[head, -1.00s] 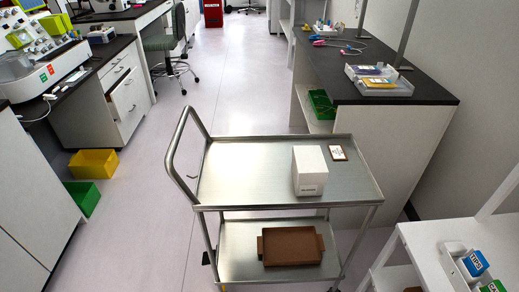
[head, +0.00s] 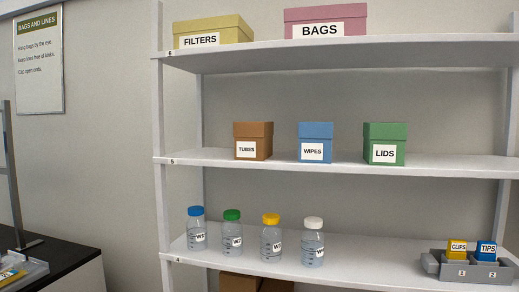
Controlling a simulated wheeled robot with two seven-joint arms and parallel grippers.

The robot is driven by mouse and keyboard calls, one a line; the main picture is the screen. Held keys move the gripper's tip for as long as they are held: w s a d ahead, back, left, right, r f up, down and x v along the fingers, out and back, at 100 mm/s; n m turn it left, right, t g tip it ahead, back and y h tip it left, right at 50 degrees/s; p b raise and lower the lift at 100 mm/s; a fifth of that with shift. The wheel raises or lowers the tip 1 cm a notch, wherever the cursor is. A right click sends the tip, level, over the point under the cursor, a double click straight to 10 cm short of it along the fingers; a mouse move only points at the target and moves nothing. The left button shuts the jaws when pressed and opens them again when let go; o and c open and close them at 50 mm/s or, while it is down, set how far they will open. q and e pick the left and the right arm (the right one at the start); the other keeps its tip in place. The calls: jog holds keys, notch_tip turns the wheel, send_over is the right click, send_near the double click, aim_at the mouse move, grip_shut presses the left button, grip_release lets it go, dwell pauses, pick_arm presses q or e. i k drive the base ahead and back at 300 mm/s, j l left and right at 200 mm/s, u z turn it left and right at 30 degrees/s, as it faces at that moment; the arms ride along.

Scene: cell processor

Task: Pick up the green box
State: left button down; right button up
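The green box (head: 384,145) has a lid and a white label reading LIDS. It stands upright on the middle shelf (head: 340,162), marked 5, right of the blue box (head: 316,141) labelled WIPES, with a gap between them. Neither of my grippers is in the head view.
A brown TUBES box (head: 253,140) stands left on the same shelf. Above are yellow FILTERS (head: 213,31) and pink BAGS (head: 326,22) boxes. Below are several capped bottles (head: 271,238) and a grey holder (head: 467,266). A dark bench (head: 60,262) is at lower left. The middle shelf's right side is clear.

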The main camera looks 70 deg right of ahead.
aim_at(384, 143)
jog(key=z, duration=3.05)
